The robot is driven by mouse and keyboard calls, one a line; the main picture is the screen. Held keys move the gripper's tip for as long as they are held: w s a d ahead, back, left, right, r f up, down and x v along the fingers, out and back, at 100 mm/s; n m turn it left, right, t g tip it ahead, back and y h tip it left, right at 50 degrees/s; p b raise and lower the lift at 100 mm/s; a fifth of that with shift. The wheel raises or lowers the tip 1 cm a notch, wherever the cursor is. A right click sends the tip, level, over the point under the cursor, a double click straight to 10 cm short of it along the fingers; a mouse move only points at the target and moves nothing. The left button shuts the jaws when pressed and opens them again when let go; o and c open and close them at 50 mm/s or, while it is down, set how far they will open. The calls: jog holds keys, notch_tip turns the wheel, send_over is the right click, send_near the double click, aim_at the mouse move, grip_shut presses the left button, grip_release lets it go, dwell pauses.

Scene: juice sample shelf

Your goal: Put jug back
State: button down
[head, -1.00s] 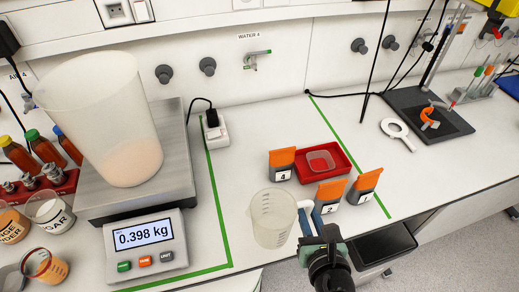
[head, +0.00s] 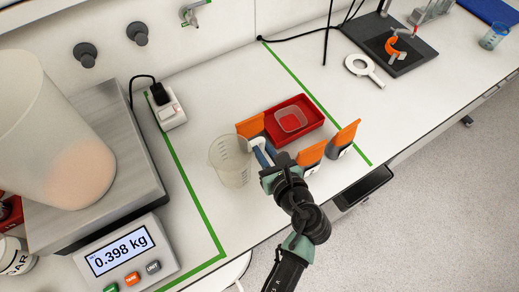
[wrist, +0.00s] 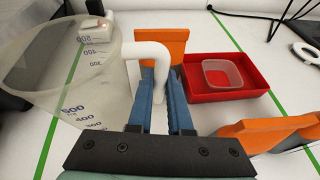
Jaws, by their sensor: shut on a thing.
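The jug (head: 229,164) is a small translucent measuring jug with a white handle. It stands upright and looks empty in the head view. In the wrist view the jug (wrist: 62,85) fills the left side, its graduations showing. My gripper (head: 263,154) is shut on the jug's handle; its blue fingers (wrist: 161,98) lie on either side of the handle's lower part. The jug is over the white bench, right of the green line near the scale. I cannot tell whether its base touches the bench.
A red tray (head: 318,128) with a clear tub (head: 290,119) lies behind my gripper. Orange-topped cards (head: 312,152) stand close around it. At left, a large beaker (head: 50,140) with pinkish contents stands on the scale (head: 150,205), reading 0.398 kg. A socket box (head: 167,110) lies further back.

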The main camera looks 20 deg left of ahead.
jog(key=shift+f, duration=1.95)
jog(key=shift+f+b, duration=0.2)
jog(key=shift+b, duration=0.1)
jog(key=c, duration=0.8)
grip_release()
jog(key=shift+c, duration=0.2)
jog(key=shift+r, duration=0.15)
